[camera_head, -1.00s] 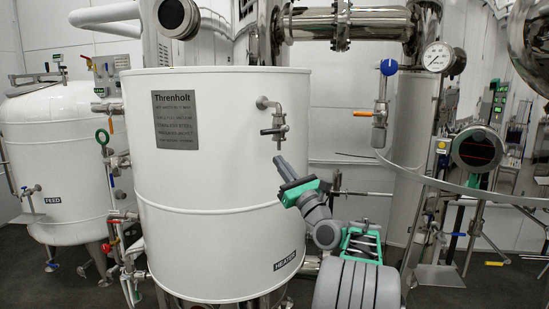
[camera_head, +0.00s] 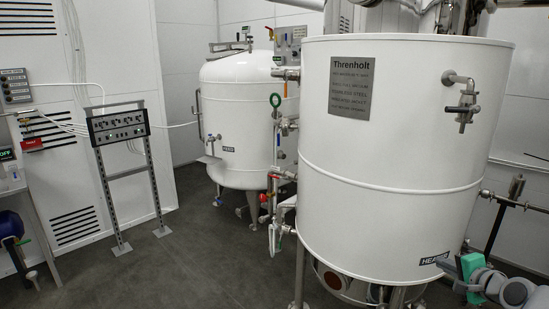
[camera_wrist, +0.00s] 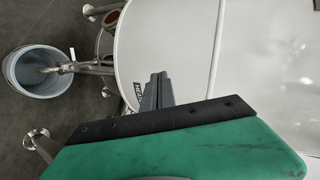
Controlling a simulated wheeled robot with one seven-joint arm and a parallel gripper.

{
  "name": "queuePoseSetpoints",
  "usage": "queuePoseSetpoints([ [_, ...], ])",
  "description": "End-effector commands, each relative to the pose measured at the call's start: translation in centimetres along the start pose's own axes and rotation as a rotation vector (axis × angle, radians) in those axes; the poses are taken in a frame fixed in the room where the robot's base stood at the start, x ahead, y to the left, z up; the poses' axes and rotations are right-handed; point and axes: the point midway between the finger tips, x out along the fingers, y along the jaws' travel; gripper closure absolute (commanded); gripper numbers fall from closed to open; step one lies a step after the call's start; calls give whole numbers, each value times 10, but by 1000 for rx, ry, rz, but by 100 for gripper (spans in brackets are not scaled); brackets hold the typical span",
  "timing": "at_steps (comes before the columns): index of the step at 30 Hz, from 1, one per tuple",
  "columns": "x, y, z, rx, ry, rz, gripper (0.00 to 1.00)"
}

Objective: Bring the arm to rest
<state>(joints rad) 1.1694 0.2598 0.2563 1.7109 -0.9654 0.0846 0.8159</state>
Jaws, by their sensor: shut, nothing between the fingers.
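My gripper shows in the wrist view (camera_wrist: 158,82) as dark grey fingers closed together with nothing between them. They point toward the white heater tank (camera_wrist: 180,50), near its lower label; whether they touch it I cannot tell. In the head view part of my arm, with a green piece, shows at the bottom right corner, in front of the lower right side of the heater tank (camera_head: 390,150). The fingers are hard to make out there.
A white feed tank (camera_head: 240,130) stands behind on the left. A control box on a grey stand (camera_head: 118,124) is farther left. A bucket (camera_wrist: 38,72) stands on the floor beside the tank's piping. Dark floor (camera_head: 170,265) is open at the left. A valve (camera_head: 463,100) juts from the heater tank.

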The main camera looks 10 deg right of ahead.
Motion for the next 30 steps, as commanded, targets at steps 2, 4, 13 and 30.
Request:
queuePoseSetpoints([
  [2, -8, 65, 18, -146, -55, 204, 100],
  [4, -29, 116, 38, -266, -135, 379, 100],
  [13, -154, 187, 204, -610, -643, 927, 100],
  [30, -152, 43, 398, -1375, -727, 546, 100],
])
